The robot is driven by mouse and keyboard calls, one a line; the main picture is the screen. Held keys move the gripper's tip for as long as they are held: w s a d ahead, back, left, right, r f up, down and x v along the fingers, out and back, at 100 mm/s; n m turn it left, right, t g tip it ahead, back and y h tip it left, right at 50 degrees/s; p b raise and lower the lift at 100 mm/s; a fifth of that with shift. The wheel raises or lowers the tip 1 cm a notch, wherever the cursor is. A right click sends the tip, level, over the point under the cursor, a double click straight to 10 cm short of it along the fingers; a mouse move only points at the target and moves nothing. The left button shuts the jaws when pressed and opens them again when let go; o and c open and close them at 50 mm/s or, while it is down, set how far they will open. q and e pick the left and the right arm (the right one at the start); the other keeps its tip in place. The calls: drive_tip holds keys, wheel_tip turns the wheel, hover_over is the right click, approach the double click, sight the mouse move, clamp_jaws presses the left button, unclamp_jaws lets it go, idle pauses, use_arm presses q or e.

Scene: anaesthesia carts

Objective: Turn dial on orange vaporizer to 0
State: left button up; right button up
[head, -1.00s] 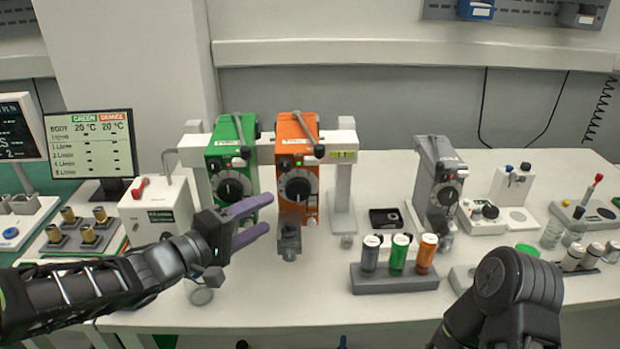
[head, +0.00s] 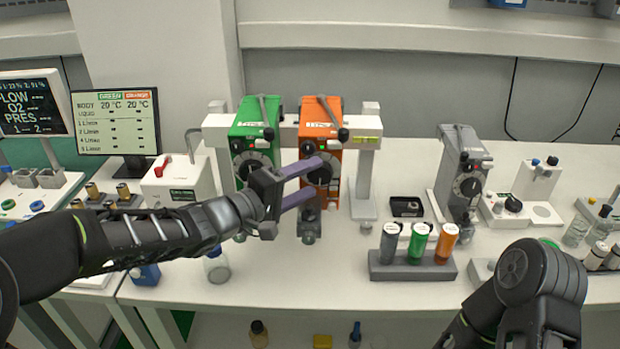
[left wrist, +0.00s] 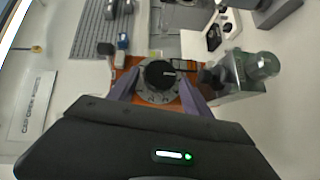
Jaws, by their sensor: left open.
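The orange vaporizer (head: 323,113) hangs on the white rail beside the green vaporizer (head: 254,122). Its black dial (left wrist: 160,75) sits on a pale round scale and faces my left gripper; the numbers are too small to read. My left gripper (head: 316,181) is open in front of the orange vaporizer, its purple fingers at the level of the dial and partly covering it in the head view. In the left wrist view the fingers (left wrist: 158,90) stand to either side of the dial; whether they touch it I cannot tell. My right gripper is out of the picture; only my right arm shows.
A grey vaporizer (head: 464,165) stands to the right. A rack (head: 412,268) with grey, green and orange bottles is in front. A monitor (head: 116,122) stands at the left.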

use_arm(q)
drive_tip(key=shift+w+d, duration=0.4)
drive_tip(key=shift+c, duration=0.2)
drive_tip(key=c, duration=1.1)
